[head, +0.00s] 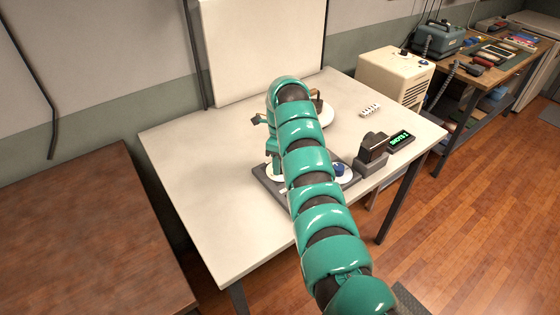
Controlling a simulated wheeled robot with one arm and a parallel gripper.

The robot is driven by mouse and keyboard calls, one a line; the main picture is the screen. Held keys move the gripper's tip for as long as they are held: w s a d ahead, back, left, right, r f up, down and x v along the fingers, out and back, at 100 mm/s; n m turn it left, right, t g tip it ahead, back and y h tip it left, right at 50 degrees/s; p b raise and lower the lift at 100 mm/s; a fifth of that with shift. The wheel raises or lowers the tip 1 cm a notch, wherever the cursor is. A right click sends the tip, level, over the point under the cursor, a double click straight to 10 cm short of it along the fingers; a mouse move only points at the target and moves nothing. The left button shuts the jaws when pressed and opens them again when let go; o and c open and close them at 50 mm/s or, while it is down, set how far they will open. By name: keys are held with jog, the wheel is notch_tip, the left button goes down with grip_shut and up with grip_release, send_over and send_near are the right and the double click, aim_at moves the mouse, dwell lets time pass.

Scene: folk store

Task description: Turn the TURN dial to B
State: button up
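A white table (190,165) stands in the middle of the head view. A dark base plate (268,182) lies on it, mostly behind my teal segmented arm. A blue knob (338,169) on a white disc shows at the plate's right side. No TURN label or letter B is readable, so I cannot tell whether this knob is the dial. Another white disc (327,115) shows further back beside my arm. My arm rises from the lower right and bends over above the plate. My gripper's fingertips are hidden behind the arm, and I see nothing held.
A small black display (400,141) with green text, seemingly SHOTS, sits beside a dark grey block (370,162). A cream box (396,72) stands past the back right. The table's left part is clear. A brown table (85,230) stands left.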

jog(key=shift+o, duration=0.8)
jog(key=shift+r, duration=0.1)
notch_tip(320, 180, up, 17)
jog(key=p, duration=0.4)
jog(key=shift+w+d, duration=0.15)
jog(key=shift+w, duration=0.3)
